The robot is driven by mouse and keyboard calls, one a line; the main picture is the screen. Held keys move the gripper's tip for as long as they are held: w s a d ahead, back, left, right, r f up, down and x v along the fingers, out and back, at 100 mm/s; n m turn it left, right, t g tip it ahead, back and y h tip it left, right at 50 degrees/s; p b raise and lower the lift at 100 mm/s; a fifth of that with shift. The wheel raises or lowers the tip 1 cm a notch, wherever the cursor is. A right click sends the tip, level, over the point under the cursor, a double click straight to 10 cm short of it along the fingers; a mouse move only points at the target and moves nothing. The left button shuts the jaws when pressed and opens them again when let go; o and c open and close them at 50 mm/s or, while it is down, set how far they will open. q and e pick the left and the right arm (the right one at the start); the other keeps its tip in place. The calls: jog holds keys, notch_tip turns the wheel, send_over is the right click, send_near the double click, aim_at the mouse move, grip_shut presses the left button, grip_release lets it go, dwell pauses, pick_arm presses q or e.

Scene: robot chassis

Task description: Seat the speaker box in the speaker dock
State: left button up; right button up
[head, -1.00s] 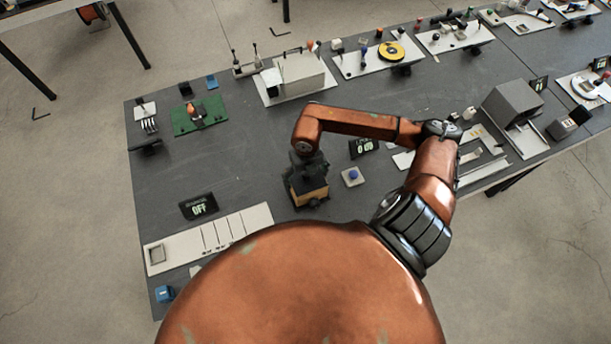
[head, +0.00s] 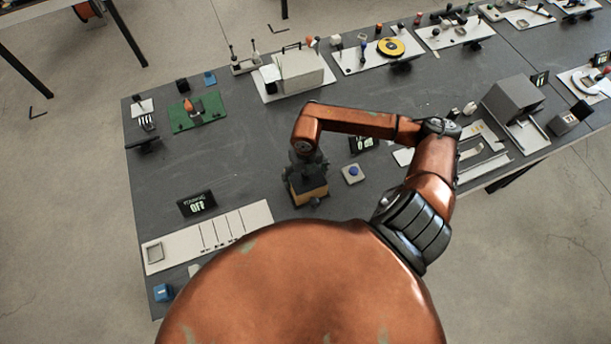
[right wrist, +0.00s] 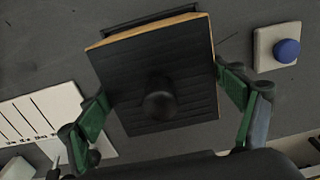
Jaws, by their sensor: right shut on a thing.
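The speaker box (head: 310,193) has a dark top and light wooden sides. In the head view it is below my right gripper (head: 307,172), near the middle of the table. In the right wrist view the box (right wrist: 130,75) shows a dark ribbed face with a round black knob and sits tilted between the green fingers of my right gripper (right wrist: 165,95), which is shut on it. A thin dark frame (right wrist: 150,20) shows just beyond the box; I cannot tell if it is the speaker dock. The box's underside is hidden. My left gripper is not in view.
A white pad with a blue button (head: 353,174) is just right of the box. A white slotted panel (head: 207,238) and a display reading OFF (head: 197,203) are at the left. A green board (head: 198,115) lies behind. The table between them is mostly clear.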

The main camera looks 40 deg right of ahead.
jog(key=o, duration=1.4)
jog(key=shift+o, duration=0.2)
jog(key=shift+f, duration=0.1)
notch_tip(320, 180, up, 12)
jog(key=shift+r, duration=0.1)
